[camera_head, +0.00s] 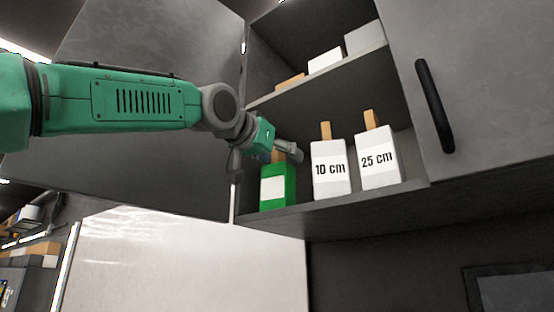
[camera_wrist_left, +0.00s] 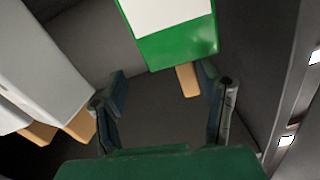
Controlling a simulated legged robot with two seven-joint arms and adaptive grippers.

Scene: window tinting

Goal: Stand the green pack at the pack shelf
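The green pack (camera_head: 278,188) with a white label and a wooden tab stands upright at the left end of the lower shelf (camera_head: 330,209), inside the open cabinet. My left gripper (camera_head: 284,150) is at the top of the pack, by its tab. In the left wrist view the fingers (camera_wrist_left: 163,76) are spread apart. The pack (camera_wrist_left: 180,45) lies just beyond them, and its tab (camera_wrist_left: 188,80) reaches between the fingertips, close to the right-hand finger and clear of the left-hand one. Whether the tab touches that finger I cannot tell. My right gripper is not in view.
White packs marked 10 cm (camera_head: 330,168) and 25 cm (camera_head: 379,166) stand to the right on the same shelf. An upper shelf (camera_head: 318,78) holds boxes. The cabinet's right door (camera_head: 490,75) has a black handle (camera_head: 434,105); a grey panel (camera_head: 150,165) is behind my arm.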

